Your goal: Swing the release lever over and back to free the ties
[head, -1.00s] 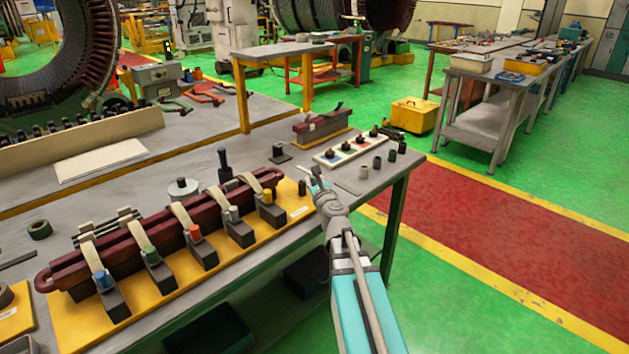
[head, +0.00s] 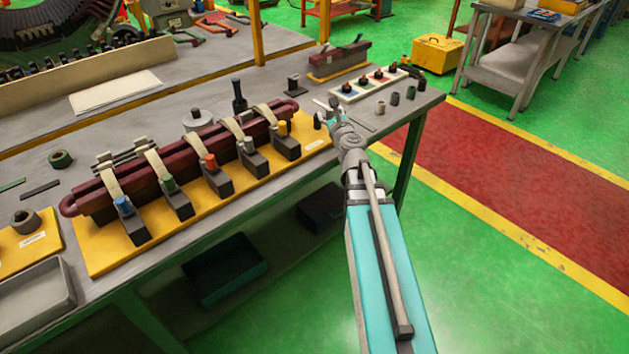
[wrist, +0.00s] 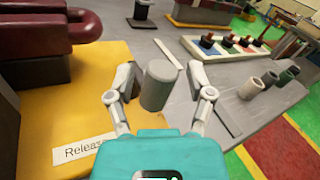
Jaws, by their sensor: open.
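The release lever shows in the wrist view as a grey cylindrical knob (wrist: 158,86) beside a label reading "Releas" (wrist: 85,149). My gripper (wrist: 160,80) is open, with one finger on each side of the knob in the picture; contact is not visible. In the head view the lever is a small dark post (head: 317,121) at the right end of the yellow board (head: 110,245). My gripper (head: 332,108) is close beside it. Cream ties (head: 157,164) loop over the maroon coil (head: 135,187), held at dark blocks with coloured knobs (head: 124,206).
A board with coloured squares (head: 368,83) and several grey cylinders (head: 394,98) stand right of my gripper. A second maroon piece (head: 338,60) sits behind. A grey tray (head: 35,297) is at the table's left end. Bare table lies along the front edge.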

